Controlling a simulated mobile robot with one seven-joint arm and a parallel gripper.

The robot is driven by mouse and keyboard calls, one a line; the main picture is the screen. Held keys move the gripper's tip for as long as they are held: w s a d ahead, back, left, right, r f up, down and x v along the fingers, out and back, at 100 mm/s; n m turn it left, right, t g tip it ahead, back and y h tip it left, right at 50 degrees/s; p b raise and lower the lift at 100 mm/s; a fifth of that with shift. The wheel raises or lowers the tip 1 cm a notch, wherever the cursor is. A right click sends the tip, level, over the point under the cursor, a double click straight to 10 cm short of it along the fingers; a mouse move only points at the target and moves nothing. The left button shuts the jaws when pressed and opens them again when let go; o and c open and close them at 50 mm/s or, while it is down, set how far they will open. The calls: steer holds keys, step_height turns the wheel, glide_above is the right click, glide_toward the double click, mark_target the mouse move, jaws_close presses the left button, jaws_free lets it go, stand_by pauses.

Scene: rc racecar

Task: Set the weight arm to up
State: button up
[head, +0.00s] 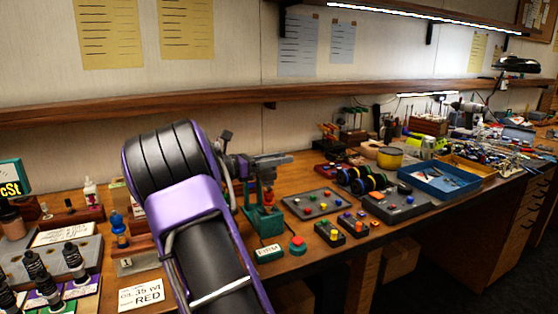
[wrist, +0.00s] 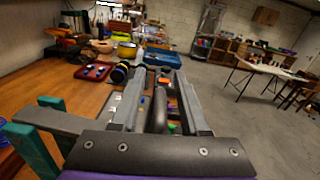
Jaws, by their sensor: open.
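A teal stand (head: 264,222) stands on the bench at the middle, beside a small label reading FIRM (head: 268,252). I cannot tell for sure which part is the weight arm or how it is set, as my gripper covers the top of the stand. In the wrist view, teal posts (wrist: 38,147) with a grey bar (wrist: 52,119) show at the lower left, left of my fingers. My gripper (head: 284,159) is open above the stand and points right. In the wrist view my gripper (wrist: 158,88) has its fingers apart, with dark bars between them that I cannot identify.
A red button (head: 297,243) sits right of the FIRM label. Grey trays (head: 312,204) with coloured pieces, dark wheels (head: 350,180) and a blue tray (head: 440,180) lie further right. A shelf (head: 200,103) runs above the bench.

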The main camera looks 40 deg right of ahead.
jaws_close()
stand_by(1.5)
